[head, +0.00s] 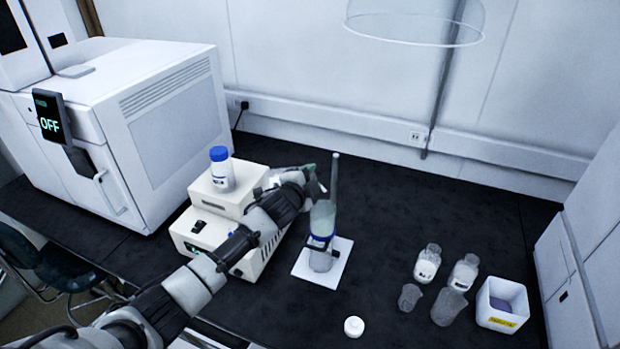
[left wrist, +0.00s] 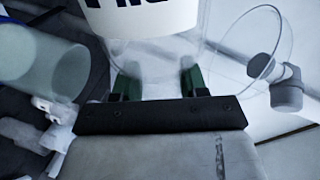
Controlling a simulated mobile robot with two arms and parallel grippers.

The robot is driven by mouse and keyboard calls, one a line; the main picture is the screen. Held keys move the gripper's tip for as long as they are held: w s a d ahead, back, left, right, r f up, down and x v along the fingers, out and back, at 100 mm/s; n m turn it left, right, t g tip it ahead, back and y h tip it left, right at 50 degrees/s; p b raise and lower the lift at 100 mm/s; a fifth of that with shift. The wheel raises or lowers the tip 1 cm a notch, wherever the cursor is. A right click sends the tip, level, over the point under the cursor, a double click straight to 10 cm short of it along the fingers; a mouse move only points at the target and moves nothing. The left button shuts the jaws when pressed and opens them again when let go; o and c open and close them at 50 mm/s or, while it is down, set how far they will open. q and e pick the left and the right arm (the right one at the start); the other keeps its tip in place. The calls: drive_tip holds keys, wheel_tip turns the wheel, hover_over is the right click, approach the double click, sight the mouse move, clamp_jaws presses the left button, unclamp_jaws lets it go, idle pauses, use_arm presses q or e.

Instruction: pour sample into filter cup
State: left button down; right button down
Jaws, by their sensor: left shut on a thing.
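A pale translucent cylinder (left wrist: 38,58) shows at left in the wrist view. My right gripper is not in view.
A cream pump box (head: 196,236) carrying a blue-capped bottle (head: 222,172) stands left of the filter. At right are several clear vessels (head: 427,264) and a white bin (head: 503,305). A white cap (head: 354,326) lies in front.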

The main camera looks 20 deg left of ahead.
use_arm(q)
drive_tip(key=shift+d+f+m+b, duration=0.1)
drive_tip(key=shift+f+m+b, duration=0.2)
drive_tip(key=shift+f+m, duration=0.15)
drive_tip(key=shift+f, duration=0.1)
drive_tip(key=shift+d+f+m+b, duration=0.2)
drive_tip(key=shift+f+m+b, duration=0.15)
drive_tip(key=shift+f+m, duration=0.1)
idle(0.4)
drive_tip(key=shift+d+f+m+y+b, duration=0.15)
drive_tip(key=shift+f+m+y+b, duration=0.25)
drive_tip(key=shift+f+m, duration=0.1)
drive_tip(key=shift+f, duration=0.15)
drive_tip(key=shift+d+f+m+b, duration=0.15)
drive_tip(key=shift+f+m+b, duration=0.15)
drive_tip(key=shift+m, duration=0.1)
